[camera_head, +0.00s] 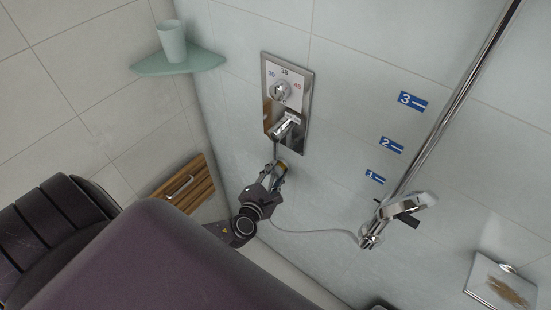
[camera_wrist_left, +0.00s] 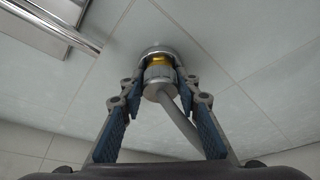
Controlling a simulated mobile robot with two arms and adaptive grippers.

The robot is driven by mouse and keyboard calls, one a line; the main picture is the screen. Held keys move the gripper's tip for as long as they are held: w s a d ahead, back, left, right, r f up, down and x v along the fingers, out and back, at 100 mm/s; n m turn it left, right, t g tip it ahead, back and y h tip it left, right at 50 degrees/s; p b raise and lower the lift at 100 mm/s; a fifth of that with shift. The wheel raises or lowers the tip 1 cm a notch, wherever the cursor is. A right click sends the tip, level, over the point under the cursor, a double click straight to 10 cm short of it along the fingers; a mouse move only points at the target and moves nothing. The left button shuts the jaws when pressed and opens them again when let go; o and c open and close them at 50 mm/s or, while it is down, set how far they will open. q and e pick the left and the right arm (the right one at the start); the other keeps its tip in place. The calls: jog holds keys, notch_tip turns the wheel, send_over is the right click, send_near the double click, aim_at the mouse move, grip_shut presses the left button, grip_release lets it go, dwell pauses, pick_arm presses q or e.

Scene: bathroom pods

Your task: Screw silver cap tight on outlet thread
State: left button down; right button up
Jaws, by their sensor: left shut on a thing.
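My left gripper (camera_head: 275,176) is at the wall just below the shower control plate. In the left wrist view its two fingers (camera_wrist_left: 159,78) are shut on the silver cap (camera_wrist_left: 158,76), one on each side. A grey hose (camera_wrist_left: 182,122) runs out of the cap. A brass-coloured thread (camera_wrist_left: 158,59) shows as a band between the cap and the round silver wall fitting (camera_wrist_left: 157,49). The cap looks roughly in line with the thread; how far it is screwed on I cannot tell. In the head view the fingers mostly hide the cap. My right gripper is not in view.
The control plate (camera_head: 309,82) with knob and lever is above the gripper. The hose (camera_head: 310,231) sags right to the foot of the chrome rail (camera_head: 452,105), near the hand shower (camera_head: 408,206). A wooden seat (camera_head: 194,188) is left; a corner shelf (camera_head: 196,63) holds a cup (camera_head: 172,42).

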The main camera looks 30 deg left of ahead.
pick_arm(q)
jog(key=shift+w+a+r+m+t+y, duration=0.15)
jog(key=shift+m+t+y, duration=0.1)
jog(key=shift+m, duration=0.25)
jog(key=shift+w+d+r+m+t+y, duration=0.15)
jog(key=shift+m+y, duration=0.1)
jog(key=shift+m, duration=0.25)
jog(key=shift+s+a, duration=0.1)
jog(key=shift+a, duration=0.05)
jog(key=shift+f+m+y, duration=0.2)
jog(key=shift+m+y, duration=0.2)
jog(key=shift+m, duration=0.2)
jog(key=shift+r+m+t+y+b, duration=0.2)
jog(key=shift+m+t+y+b, duration=0.15)
jog(key=shift+m+t, duration=0.35)
jog(key=c, duration=1.7)
grip_release()
jog(key=shift+o, duration=0.2)
jog(key=shift+f, duration=0.2)
